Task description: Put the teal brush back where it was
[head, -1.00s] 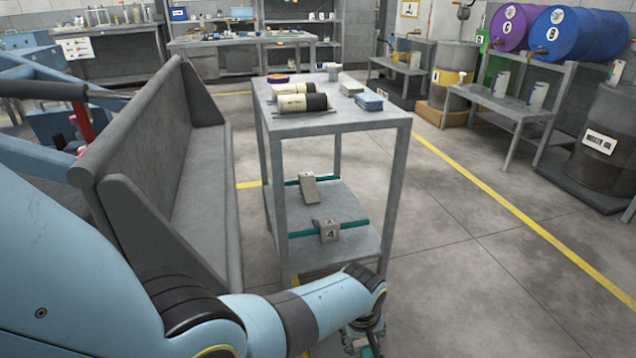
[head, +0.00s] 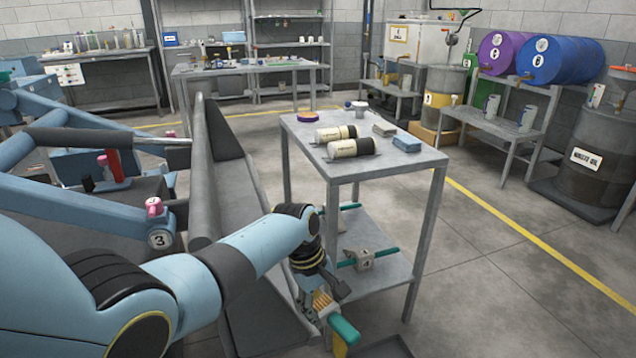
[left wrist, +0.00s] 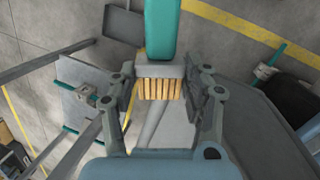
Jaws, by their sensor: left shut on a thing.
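My left gripper (head: 325,308) is shut on the teal brush, low in front of the grey cart in the head view. The brush's teal handle (head: 344,330) points down and right there, with tan bristles beside the fingers. In the left wrist view, the gripper (left wrist: 167,105) has the pale brush head between its fingers; the teal handle (left wrist: 162,28) runs to the top edge and the bristles (left wrist: 158,88) face the palm. My right gripper is out of view.
Another teal-handled item (left wrist: 268,62) shows right in the wrist view. Floor right of the cart is open.

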